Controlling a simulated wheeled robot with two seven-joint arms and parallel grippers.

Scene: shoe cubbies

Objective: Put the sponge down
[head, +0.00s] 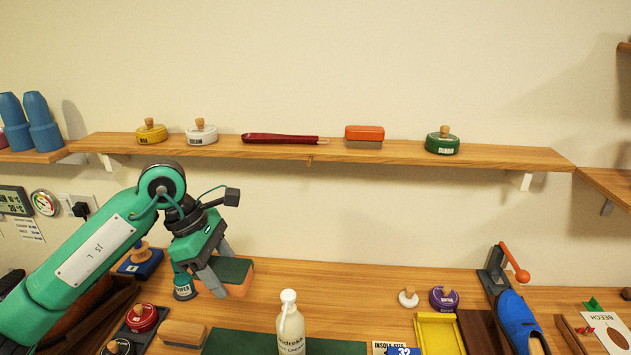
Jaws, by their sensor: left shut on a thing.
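My left gripper (213,278) reaches in from the left over the workbench and is shut on the sponge (239,286), an orange block with a dark green top. The sponge is at or just above the bench; I cannot tell whether it touches. The gripper's fingers cover part of its left side. A small teal bottle (183,287) stands close to the left of the fingers. My right gripper is not in view.
A white bottle (290,325) stands right of the sponge near a green mat (240,343). A wooden brush (183,335) lies front left. A yellow tray (438,333) and shoe stretcher with a blue shoe (517,318) stand right. Bare bench (350,290) lies between.

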